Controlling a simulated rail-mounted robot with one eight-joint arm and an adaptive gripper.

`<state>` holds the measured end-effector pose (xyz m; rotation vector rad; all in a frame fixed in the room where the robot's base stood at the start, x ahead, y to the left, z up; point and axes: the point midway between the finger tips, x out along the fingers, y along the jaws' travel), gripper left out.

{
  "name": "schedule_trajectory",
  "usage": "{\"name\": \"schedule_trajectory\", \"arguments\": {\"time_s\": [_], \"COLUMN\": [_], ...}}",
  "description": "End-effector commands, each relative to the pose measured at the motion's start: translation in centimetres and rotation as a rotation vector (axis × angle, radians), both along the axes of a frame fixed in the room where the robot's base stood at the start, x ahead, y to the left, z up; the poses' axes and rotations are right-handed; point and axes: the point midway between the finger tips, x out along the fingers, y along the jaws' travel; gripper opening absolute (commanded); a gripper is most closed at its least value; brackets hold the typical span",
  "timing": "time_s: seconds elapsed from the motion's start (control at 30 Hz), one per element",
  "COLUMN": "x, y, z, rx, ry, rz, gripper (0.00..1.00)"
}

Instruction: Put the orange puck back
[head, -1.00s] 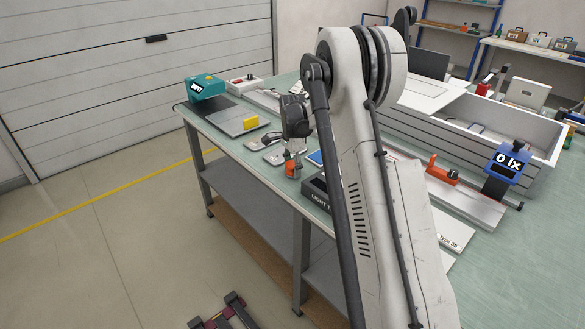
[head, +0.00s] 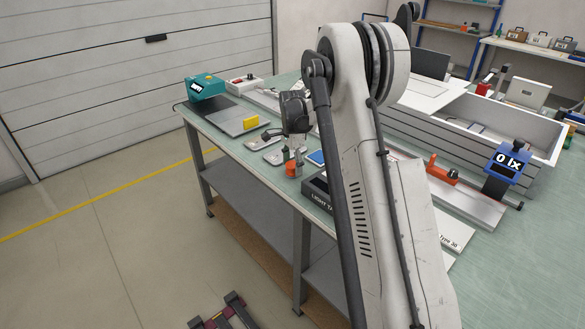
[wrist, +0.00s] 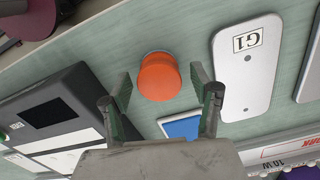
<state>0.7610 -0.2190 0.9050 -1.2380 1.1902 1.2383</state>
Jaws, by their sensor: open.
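The orange puck (head: 292,169) stands on the green bench top near its front edge. In the wrist view the puck (wrist: 159,77) shows between my fingers, with a thin pale blue rim at its far edge. My gripper (head: 295,150) is open just above the puck, pointing down. In the wrist view my gripper (wrist: 160,83) has one finger on each side of the puck, with a visible gap on both sides. How far the fingertips are above the bench is hard to tell.
A grey plate marked G1 (wrist: 247,68) lies right of the puck in the wrist view. A blue square (wrist: 182,127) and a dark box (wrist: 60,105) lie close by. The bench's front edge is near.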

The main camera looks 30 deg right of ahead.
Motion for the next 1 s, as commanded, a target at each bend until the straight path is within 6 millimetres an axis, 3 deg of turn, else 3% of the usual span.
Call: {"name": "schedule_trajectory", "arguments": {"time_s": [0.4,0.7,0.87,1.0], "x": [0.0,-0.2,-1.6,-4.1], "y": [0.0,0.2,1.8,4.2], "z": [8.1,10.9,13.3,16.5], "rx": [0.000,-0.001,-0.010,-0.028], "ry": [0.000,-0.003,-0.030,-0.077], "rz": [0.000,0.007,0.080,0.204], "gripper": [0.59,0.59,0.59,0.59]}}
